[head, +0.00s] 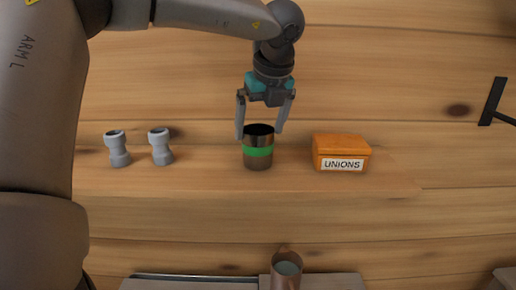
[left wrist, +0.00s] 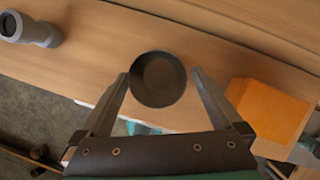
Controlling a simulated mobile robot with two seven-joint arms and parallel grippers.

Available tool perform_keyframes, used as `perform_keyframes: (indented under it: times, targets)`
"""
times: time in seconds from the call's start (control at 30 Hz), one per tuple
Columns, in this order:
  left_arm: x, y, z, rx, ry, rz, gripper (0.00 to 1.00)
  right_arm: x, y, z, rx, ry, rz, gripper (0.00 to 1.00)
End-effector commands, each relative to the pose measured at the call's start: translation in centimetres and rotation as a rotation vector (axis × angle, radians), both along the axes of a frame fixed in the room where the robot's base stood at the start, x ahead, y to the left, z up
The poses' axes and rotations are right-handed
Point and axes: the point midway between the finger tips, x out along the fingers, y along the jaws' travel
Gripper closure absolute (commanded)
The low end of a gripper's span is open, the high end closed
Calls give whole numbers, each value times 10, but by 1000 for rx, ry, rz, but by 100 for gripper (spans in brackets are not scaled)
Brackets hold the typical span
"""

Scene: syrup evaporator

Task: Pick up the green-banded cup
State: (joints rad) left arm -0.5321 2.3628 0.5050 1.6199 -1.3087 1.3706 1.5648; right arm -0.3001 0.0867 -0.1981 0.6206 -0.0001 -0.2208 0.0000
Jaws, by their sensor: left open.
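The green-banded cup (head: 258,151) stands upright on the wooden shelf in the head view, a dark brown metal cup with a bright green band. In the left wrist view I look into its dark round mouth (left wrist: 157,79). My left gripper (head: 262,135) is open, pointing down over the cup, with one finger at each side of its rim. In the left wrist view the fingertips (left wrist: 160,77) flank the cup, and it is not gripped. Whether a finger touches it I cannot tell. My right gripper is not in view.
An orange box labelled UNIONS (head: 341,152) sits close to the right of the cup. Two grey pipe fittings (head: 117,148) (head: 160,146) stand to the left on the shelf (head: 210,182). Below is another metal cup (head: 286,270). A plank wall stands behind.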

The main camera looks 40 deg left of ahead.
Motion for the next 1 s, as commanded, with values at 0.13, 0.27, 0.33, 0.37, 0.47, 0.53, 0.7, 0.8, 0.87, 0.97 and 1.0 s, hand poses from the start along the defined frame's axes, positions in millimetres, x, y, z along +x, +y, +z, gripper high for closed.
perform_keyframes:
  times: [0.13,0.27,0.33,0.37,0.47,0.53,0.7,0.8,0.87,0.97,1.0]
  targets:
    - [-1,5,-17,-4,6,0,0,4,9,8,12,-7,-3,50]
    - [1,11,-35,-3,3,1,0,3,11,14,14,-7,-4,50]
    - [3,14,-42,-2,3,1,0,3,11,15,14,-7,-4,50]
    - [3,15,-44,-1,2,0,0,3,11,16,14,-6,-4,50]
    - [4,16,-48,-2,1,1,0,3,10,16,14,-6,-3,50]
    - [5,16,-49,-1,-1,1,0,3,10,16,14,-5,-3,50]
    - [5,16,-49,-1,-1,1,3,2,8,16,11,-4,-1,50]
    - [5,16,-48,-1,0,1,15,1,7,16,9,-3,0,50]
    - [4,16,-48,-1,0,1,21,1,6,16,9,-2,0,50]
    - [4,16,-48,-1,0,1,33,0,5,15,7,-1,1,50]
    - [4,16,-48,-1,0,1,37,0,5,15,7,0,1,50]
